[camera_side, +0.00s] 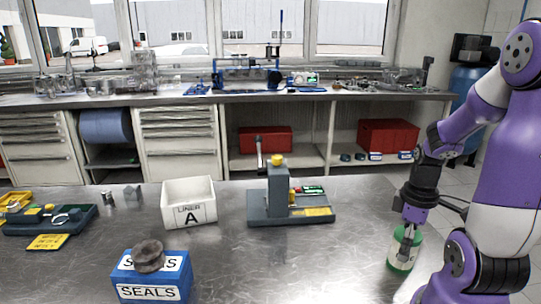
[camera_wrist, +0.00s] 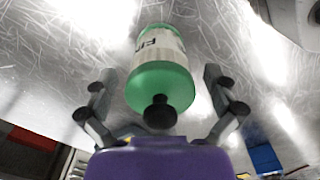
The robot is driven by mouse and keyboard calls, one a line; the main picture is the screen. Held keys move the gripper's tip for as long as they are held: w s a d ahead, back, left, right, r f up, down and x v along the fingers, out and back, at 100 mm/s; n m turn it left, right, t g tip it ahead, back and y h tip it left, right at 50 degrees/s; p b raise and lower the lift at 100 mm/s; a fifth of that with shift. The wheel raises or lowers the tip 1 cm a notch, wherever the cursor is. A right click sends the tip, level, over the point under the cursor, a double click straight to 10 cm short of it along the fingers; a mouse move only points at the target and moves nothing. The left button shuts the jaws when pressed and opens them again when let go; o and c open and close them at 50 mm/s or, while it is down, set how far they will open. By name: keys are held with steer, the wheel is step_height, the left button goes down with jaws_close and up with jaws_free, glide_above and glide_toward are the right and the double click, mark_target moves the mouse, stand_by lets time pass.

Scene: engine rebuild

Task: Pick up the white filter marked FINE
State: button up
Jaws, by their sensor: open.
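The filter (camera_side: 402,262) stands on the steel bench at the right in the side view, white-bodied with green showing at its ends. In the wrist view the filter (camera_wrist: 161,82) has a green end with a black knob towards me, and a white label whose visible letters begin "FIN"; the rest is cut off from sight. My gripper (camera_side: 407,238) is over the top of the filter in the side view. In the wrist view its open fingers (camera_wrist: 158,80) are on the left and right of the filter, with a visible gap on each side.
A white bin marked A (camera_side: 190,203), a grey press-like fixture (camera_side: 280,200), a blue SEALS box (camera_side: 150,282) with a dark round part on it, and a tool tray (camera_side: 45,222) stand on the bench. The bench between fixture and filter is clear.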

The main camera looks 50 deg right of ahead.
steer(key=shift+f, duration=0.25)
steer(key=c, duration=1.3)
steer(key=shift+r, duration=0.1)
